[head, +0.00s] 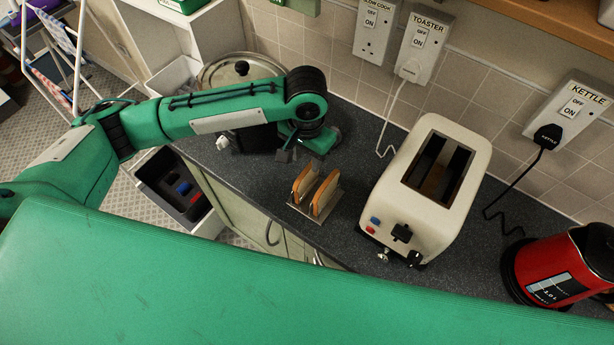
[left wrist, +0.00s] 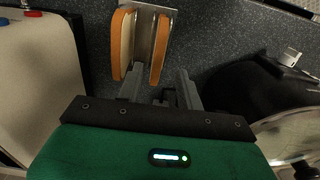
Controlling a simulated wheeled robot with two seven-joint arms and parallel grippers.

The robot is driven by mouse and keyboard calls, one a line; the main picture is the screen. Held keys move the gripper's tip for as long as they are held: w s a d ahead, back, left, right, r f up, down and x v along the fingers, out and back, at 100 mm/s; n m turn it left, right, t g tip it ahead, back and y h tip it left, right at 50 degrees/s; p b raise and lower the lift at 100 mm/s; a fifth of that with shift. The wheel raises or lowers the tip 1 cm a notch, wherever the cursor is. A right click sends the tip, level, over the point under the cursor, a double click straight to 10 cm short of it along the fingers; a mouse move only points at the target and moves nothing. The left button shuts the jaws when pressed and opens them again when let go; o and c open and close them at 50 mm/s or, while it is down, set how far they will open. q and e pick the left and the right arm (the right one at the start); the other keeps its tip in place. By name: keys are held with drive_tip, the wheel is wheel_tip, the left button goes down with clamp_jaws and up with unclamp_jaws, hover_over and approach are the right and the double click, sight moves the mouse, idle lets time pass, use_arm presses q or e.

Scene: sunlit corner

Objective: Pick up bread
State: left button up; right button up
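Two slices of bread stand upright in a small metal rack (head: 298,207) on the dark worktop. The left slice (head: 304,182) and right slice (head: 325,194) are apart, with light faces and brown crusts. My left gripper (head: 300,150) is just behind the rack in the head view, its fingers pointing down. In the left wrist view the left gripper (left wrist: 160,80) is open, with the lower end of one slice (left wrist: 160,50) appearing between its fingertips. The other slice (left wrist: 122,42) is left of the fingers. I cannot tell whether a finger touches bread. My right gripper is not in view.
A cream toaster (head: 436,185) with two empty-looking slots stands right of the rack. A red kettle (head: 545,268) is farther right. A black appliance (head: 255,138) and a round metal lid (head: 240,70) lie left of the gripper. Tiled wall with sockets runs behind.

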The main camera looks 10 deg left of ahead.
sight(307, 169)
use_arm(q)
drive_tip(key=shift+f, duration=0.6)
drive_tip(key=shift+f+p, duration=0.3)
drive_tip(key=shift+p, duration=0.1)
drive_tip(key=f+p, duration=0.1)
drive_tip(key=f, duration=0.2)
drive_tip(key=shift+s+d+f+p, duration=0.1)
drive_tip(key=shift+s+f+p, duration=0.1)
drive_tip(key=shift+p, duration=0.2)
drive_tip(key=shift+f, duration=0.6)
clamp_jaws()
